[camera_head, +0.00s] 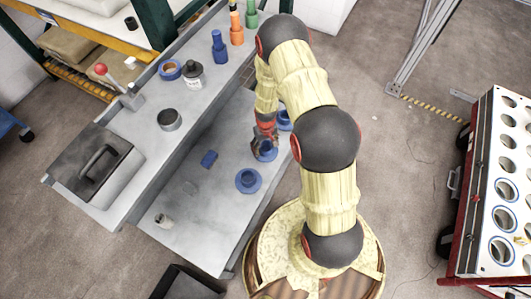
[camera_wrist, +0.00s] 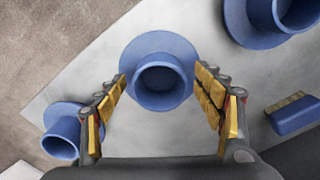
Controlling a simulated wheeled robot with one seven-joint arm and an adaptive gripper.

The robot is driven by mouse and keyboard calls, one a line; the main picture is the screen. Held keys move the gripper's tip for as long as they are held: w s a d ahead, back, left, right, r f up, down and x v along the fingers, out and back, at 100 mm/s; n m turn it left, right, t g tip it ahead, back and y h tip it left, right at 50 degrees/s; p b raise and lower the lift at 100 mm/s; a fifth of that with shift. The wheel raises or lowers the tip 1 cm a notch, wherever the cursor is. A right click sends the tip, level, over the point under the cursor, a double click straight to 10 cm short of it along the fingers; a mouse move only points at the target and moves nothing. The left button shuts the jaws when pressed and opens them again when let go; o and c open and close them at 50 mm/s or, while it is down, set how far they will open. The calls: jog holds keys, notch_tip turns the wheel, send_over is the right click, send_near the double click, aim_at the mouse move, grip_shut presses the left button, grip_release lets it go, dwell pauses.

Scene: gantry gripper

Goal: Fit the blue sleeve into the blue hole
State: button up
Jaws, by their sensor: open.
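A blue flanged sleeve (camera_wrist: 158,88) stands on the grey surface between the two fingers of my gripper (camera_wrist: 160,78) in the wrist view. The fingers are open, with a gap to the sleeve on both sides. In the head view my gripper (camera_head: 264,138) is over this sleeve (camera_head: 266,153) and partly hides it. A second blue sleeve (camera_head: 248,180) stands nearer the front, and a third (camera_head: 284,120) is partly hidden behind my arm. Blue-rimmed holes (camera_head: 502,249) show in the white panel at the right; several have blue rims.
Open floor lies between my arm and the red-framed panel stand (camera_head: 468,220).

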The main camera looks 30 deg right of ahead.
jog(key=c, duration=0.3)
jog(key=c, duration=1.1)
jog(key=shift+r, duration=0.1)
